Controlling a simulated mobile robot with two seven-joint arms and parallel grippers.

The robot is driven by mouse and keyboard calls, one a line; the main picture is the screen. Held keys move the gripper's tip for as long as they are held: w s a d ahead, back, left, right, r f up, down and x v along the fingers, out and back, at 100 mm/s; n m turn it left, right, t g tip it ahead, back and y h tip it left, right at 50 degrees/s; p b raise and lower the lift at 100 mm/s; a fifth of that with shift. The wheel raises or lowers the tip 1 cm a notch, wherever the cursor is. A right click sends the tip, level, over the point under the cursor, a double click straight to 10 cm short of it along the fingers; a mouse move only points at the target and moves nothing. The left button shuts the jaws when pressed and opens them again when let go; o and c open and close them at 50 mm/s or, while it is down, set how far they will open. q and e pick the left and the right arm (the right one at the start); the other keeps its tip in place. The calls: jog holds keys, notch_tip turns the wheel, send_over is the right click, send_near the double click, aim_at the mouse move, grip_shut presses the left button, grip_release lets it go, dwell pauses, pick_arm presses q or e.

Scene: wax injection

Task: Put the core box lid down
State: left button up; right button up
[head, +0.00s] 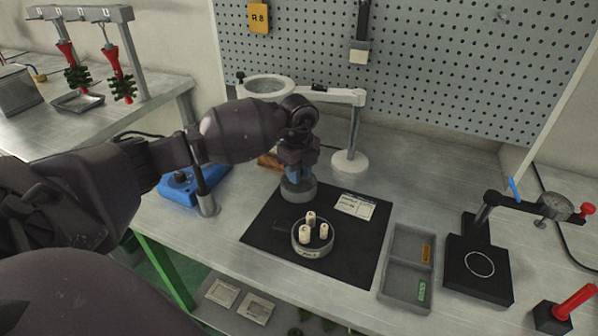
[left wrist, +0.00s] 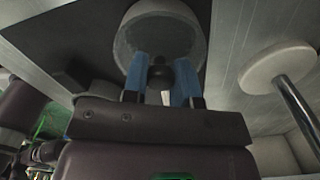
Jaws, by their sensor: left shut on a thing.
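The core box lid (head: 298,191) is a round grey disc at the back edge of the black mat (head: 265,235). My left gripper (head: 296,174) is above it, its blue fingers shut on the lid's knob. In the left wrist view the fingers (left wrist: 165,82) close on the dark knob (left wrist: 160,75), with the lid (left wrist: 158,20) beyond. I cannot tell whether the lid touches the mat. The round core box (head: 313,249) stands open on the mat in front of the lid, with pale cores (head: 311,219) upright in it. My right gripper is not in view.
A white label card (head: 354,206) lies on the mat's back right. A magnifier stand (head: 350,162) is behind the lid, and a blue device (head: 181,188) is to the left. A grey divided tray (head: 394,271) and a dial gauge stand (head: 478,272) are to the right.

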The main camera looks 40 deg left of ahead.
pick_arm(q)
jog(key=shift+f, duration=0.15)
jog(key=o, duration=0.9)
jog(key=shift+o, duration=0.2)
jog(key=shift+r, duration=0.3)
notch_tip(320, 180, up, 10)
jog(key=shift+r+p, duration=0.1)
jog(key=shift+p, duration=0.85)
jog(key=shift+r, duration=0.75)
